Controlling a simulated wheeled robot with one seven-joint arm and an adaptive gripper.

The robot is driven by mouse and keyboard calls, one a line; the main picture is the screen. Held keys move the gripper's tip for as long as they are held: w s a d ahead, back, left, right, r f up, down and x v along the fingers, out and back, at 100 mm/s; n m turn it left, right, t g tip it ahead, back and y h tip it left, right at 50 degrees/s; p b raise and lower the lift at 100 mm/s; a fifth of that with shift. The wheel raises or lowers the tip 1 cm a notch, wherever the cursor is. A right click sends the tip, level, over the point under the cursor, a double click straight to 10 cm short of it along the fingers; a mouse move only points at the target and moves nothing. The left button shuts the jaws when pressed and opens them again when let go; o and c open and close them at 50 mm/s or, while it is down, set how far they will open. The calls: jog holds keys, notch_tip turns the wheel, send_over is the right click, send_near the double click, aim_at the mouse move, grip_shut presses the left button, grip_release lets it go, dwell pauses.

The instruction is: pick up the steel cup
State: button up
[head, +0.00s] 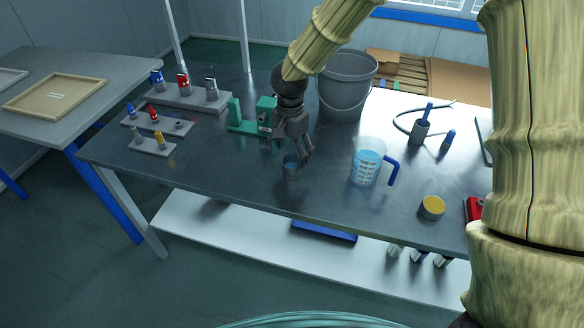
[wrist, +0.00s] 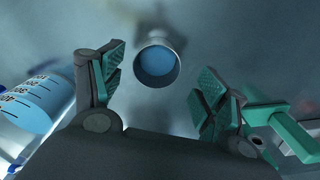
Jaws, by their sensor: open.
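The steel cup (head: 291,168) stands upright on the dark metal table, left of the clear measuring jug. In the wrist view the cup (wrist: 158,62) is seen from above, with a bright rim and blue inside, perhaps liquid. My gripper (head: 296,153) hangs over the table directly above the cup and partly covers it in the head view. In the wrist view my gripper (wrist: 160,85) has its two green-padded fingers spread, one to each side, with nothing between them. The cup lies just beyond the fingertips, midway between them.
A jug (head: 367,162) with blue liquid and a blue handle stands right of the cup. A green fixture (head: 252,117) is close behind left. A grey bucket (head: 347,85), a yellow-topped tin (head: 432,207) and racks of connectors stand farther off. The table front left is clear.

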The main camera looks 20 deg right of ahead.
aim_at(292, 165)
jog(key=shift+s+d+f+p, duration=0.15)
jog(key=shift+f+p, duration=0.4)
jog(key=shift+f, duration=2)
jog(key=c, duration=1.2)
